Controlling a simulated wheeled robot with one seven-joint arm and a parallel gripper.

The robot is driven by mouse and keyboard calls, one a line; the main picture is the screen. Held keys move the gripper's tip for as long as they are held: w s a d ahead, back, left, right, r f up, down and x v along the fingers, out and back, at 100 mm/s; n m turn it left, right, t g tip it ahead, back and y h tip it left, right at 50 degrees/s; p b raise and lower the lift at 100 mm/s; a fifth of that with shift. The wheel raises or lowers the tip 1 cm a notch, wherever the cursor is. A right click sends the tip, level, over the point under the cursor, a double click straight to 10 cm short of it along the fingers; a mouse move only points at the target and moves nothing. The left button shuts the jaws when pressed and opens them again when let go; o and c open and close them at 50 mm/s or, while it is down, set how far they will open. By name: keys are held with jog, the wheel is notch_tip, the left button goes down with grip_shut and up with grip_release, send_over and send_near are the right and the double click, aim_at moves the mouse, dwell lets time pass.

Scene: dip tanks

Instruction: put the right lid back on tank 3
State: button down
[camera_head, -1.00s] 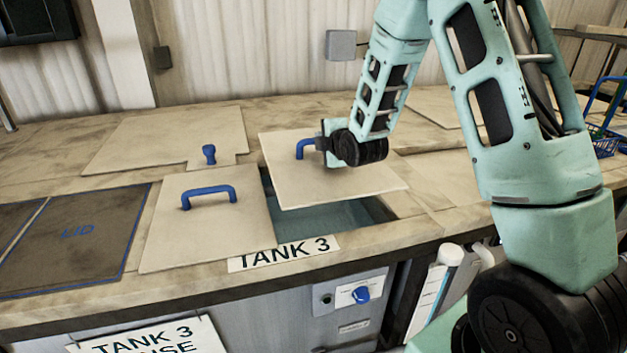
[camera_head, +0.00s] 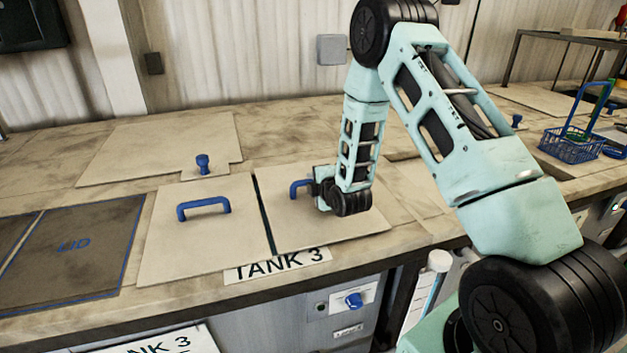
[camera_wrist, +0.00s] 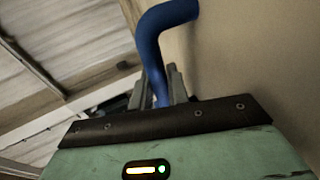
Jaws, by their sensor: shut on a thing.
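The right lid (camera_head: 330,226) is a flat beige panel with a blue handle (camera_head: 299,187). It lies over the right part of tank 3's opening, level or nearly so; a narrow dark gap (camera_head: 264,216) shows between it and the left lid (camera_head: 205,238). The left lid, with its own blue handle, lies flat. My gripper (camera_head: 312,187) is shut on the right lid's handle. In the wrist view the fingers (camera_wrist: 160,88) close around the blue handle (camera_wrist: 150,50). The TANK 3 label (camera_head: 278,264) is on the front edge. I cannot tell whether the right lid is fully seated.
A dark mat marked LID (camera_head: 75,245) lies at the left. A blue wire basket (camera_head: 572,145) stands at the right. A control panel (camera_head: 340,302) is on the tank front.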

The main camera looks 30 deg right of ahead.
jog(key=shift+f, duration=0.1)
dwell(0.3)
jog(key=c, duration=1.3)
grip_release()
jog(key=shift+f, duration=0.15)
jog(key=shift+c, duration=0.2)
jog(key=shift+s, duration=0.1)
